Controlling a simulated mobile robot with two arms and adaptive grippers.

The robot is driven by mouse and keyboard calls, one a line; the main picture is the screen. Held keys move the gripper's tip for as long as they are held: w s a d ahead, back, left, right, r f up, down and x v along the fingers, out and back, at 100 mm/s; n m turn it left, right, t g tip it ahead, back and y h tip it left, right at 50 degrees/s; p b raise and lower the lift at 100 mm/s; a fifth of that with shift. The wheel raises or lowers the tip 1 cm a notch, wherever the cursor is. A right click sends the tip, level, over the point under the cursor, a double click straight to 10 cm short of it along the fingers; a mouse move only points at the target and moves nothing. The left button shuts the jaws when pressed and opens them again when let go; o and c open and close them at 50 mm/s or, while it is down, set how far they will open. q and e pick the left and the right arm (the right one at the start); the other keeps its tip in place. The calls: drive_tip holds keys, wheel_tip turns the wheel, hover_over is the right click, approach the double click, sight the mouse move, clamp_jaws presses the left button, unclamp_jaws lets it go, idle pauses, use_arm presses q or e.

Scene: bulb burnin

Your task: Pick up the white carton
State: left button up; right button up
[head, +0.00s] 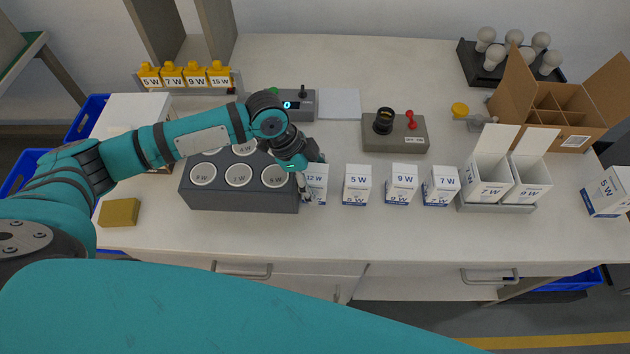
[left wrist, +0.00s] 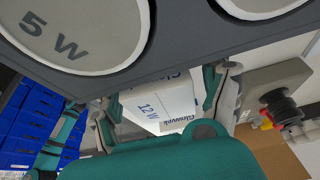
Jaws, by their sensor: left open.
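A white carton marked 12 W (head: 317,183) stands at the left end of a row of white cartons on the bench. My left gripper (head: 305,188) is open at this carton, against the right end of the dark grey block. In the left wrist view, the 12 W carton (left wrist: 165,104) shows between the two spread fingers of my left gripper (left wrist: 162,98). I cannot tell whether they touch it. White cartons marked 5 W (head: 357,184), 9 W (head: 402,184) and 7 W (head: 440,187) stand to its right. My right gripper is not in view.
The dark grey block (head: 240,202) with round labelled tops is close left. A grey box with a red lever (head: 395,146) stands behind the row. Two open cartons sit in a tray (head: 497,209) further right. The bench front is mostly clear; a yellow sponge (head: 119,213) lies left.

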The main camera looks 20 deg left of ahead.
use_arm(q)
drive_tip(key=shift+d+f, duration=0.15)
drive_tip(key=shift+f, duration=0.2)
drive_tip(key=c, duration=1.3)
drive_tip(key=shift+r, duration=0.15)
